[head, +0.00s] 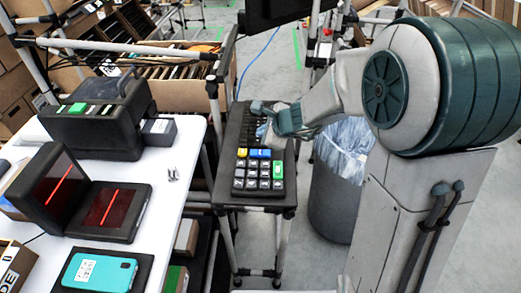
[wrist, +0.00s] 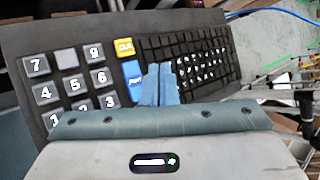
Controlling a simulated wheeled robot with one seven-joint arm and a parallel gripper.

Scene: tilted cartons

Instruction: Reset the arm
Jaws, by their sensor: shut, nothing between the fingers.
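My arm reaches in from the right in the head view. My gripper (head: 262,126) hangs over the black keyboard (head: 236,193) on its narrow stand, near the upper end of the large keypad keys. In the wrist view the blue fingers of my gripper (wrist: 160,84) are together with nothing between them. They appear in front of the keyboard (wrist: 210,38), close to the blue and yellow keys. I cannot tell whether the fingertips touch the keys.
A white table (head: 177,212) at left holds a black printer (head: 97,120), a scanner with red lines (head: 108,210) and a teal phone (head: 100,272). A lined grey bin (head: 333,200) stands right of the keyboard stand. Cartons and metal racks fill the back.

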